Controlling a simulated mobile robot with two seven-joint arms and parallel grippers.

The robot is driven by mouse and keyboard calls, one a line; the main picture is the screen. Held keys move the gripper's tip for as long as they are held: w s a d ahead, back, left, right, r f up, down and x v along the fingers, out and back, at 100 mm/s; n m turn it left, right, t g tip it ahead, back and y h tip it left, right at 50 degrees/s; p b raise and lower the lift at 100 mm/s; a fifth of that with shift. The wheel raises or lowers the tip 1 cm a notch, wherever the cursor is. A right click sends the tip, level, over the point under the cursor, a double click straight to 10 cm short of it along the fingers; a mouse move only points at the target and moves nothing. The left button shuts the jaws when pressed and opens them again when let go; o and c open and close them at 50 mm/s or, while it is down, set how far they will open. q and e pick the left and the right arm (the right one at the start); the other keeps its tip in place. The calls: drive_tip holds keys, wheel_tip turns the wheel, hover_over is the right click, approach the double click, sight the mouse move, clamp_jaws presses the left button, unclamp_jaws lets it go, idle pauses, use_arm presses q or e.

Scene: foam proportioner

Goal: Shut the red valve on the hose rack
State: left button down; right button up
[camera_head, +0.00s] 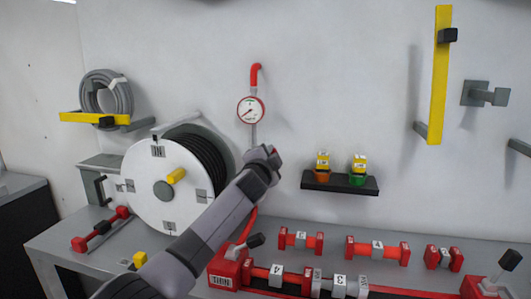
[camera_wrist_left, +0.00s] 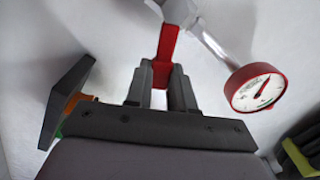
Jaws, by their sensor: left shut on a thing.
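The red valve handle (camera_wrist_left: 167,45) shows in the left wrist view as a flat red lever beside a pale pipe fitting. My left gripper (camera_wrist_left: 161,80) is shut on this lever, with one dark finger on each side. In the head view my left gripper (camera_head: 262,158) is at the wall pipe, just below the round red-rimmed gauge (camera_head: 251,110). There only a small bit of red shows at the fingertips, and my gripper hides most of the valve. The gauge also shows in the wrist view (camera_wrist_left: 257,87). My right gripper is not in view.
A white hose reel (camera_head: 143,190) with a yellow knob stands left of my arm. A small black shelf (camera_head: 340,184) with two yellow-topped items is on the wall to the right. Red fittings and levers (camera_head: 377,250) line the bench below. The wall around the gauge is clear.

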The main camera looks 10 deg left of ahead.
use_arm(q)
drive_tip(key=shift+d+f+m, duration=0.2)
drive_tip(key=shift+f+m, duration=0.55)
drive_tip(key=shift+m, duration=0.65)
drive_tip(key=shift+d+f+m, duration=0.15)
drive_tip(key=shift+f+m, duration=0.6)
drive_tip(key=shift+m, duration=0.65)
drive_tip(key=c, duration=1)
unclamp_jaws()
drive_tip(key=shift+o, duration=0.2)
drive_tip(key=shift+s, duration=0.15)
drive_tip(key=s+p, duration=0.1)
drive_tip(key=s, duration=0.5)
drive_tip(key=shift+s+a+p, duration=0.15)
drive_tip(key=shift+s+p, duration=0.15)
drive_tip(key=shift+s, duration=0.1)
